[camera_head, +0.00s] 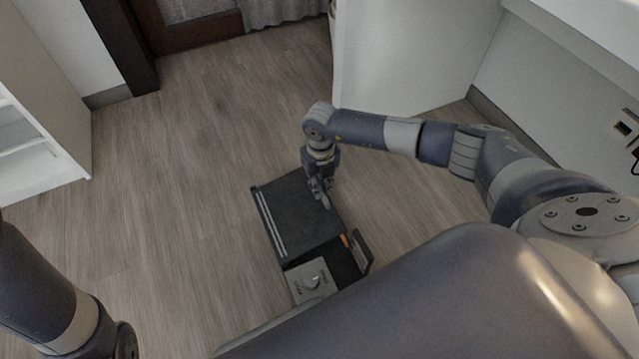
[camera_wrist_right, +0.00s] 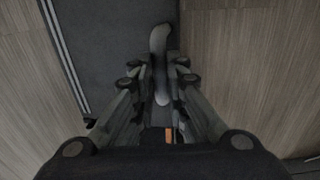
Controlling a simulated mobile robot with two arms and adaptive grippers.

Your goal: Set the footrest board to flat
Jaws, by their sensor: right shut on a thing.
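The footrest board (camera_head: 290,215) is a dark grey panel with two pale stripes along its left edge. It lies on the floor, low in the middle of the head view, and whether it is level or tilted I cannot tell. In the wrist view the board (camera_wrist_right: 105,40) fills the upper left. My right gripper (camera_head: 322,198) is over the board's right side. It is shut on a curved grey handle (camera_wrist_right: 160,55), which runs between the fingers in the wrist view. My left arm shows at the lower left, but its gripper is out of view.
A light panel with a knob (camera_head: 313,283) sits at the board's near end, beside an orange mark (camera_head: 345,241) and a small upright dark plate (camera_head: 361,251). A white shelf (camera_head: 40,140) stands at the left and a white panel (camera_head: 410,60) behind. Wooden floor (camera_head: 190,170) is clear to the left.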

